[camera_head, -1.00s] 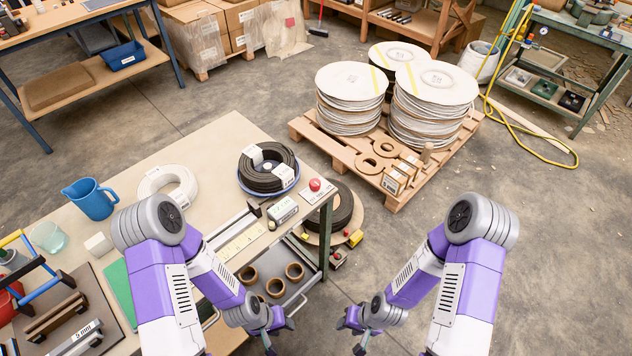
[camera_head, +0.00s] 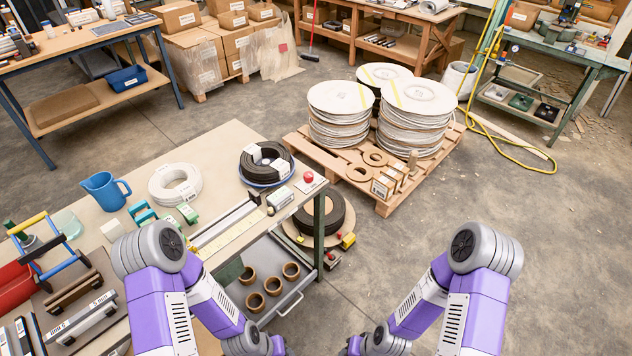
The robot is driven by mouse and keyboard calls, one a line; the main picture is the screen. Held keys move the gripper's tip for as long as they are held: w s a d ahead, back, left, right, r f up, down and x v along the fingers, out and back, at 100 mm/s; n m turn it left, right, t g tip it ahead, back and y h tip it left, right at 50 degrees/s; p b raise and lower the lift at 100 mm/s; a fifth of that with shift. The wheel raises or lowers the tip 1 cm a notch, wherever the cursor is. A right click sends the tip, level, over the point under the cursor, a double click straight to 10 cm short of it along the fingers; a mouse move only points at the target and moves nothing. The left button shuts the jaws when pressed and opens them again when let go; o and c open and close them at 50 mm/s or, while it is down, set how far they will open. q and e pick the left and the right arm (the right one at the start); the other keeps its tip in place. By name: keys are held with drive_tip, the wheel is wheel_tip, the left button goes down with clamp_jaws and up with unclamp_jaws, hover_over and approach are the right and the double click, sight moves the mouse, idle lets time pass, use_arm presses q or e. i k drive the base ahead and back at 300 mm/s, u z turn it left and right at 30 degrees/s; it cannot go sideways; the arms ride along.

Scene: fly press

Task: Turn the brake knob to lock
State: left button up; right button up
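I cannot make out a knob that is clearly the brake knob. A small red knob or button (camera_head: 308,177) sits on a pale base at the right corner of the workbench (camera_head: 226,147). My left gripper (camera_head: 277,347) is at the bottom edge, in front of the bench's open drawer and mostly cut off. My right gripper (camera_head: 350,348) is also at the bottom edge, over the floor and mostly cut off. Neither is seen touching anything. Their fingers are too hidden to show whether they are open or shut.
The bench holds a blue jug (camera_head: 104,191), a white coil (camera_head: 174,184) and a black coil (camera_head: 266,164). Cardboard rings (camera_head: 272,286) lie in the drawer. A pallet (camera_head: 384,207) with reel stacks stands beyond. Floor to the right (camera_head: 500,215) is clear.

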sight(308, 176)
drive_tip(key=z, duration=1.05)
drive_tip(key=i, duration=0.75)
drive_tip(key=u, duration=0.45)
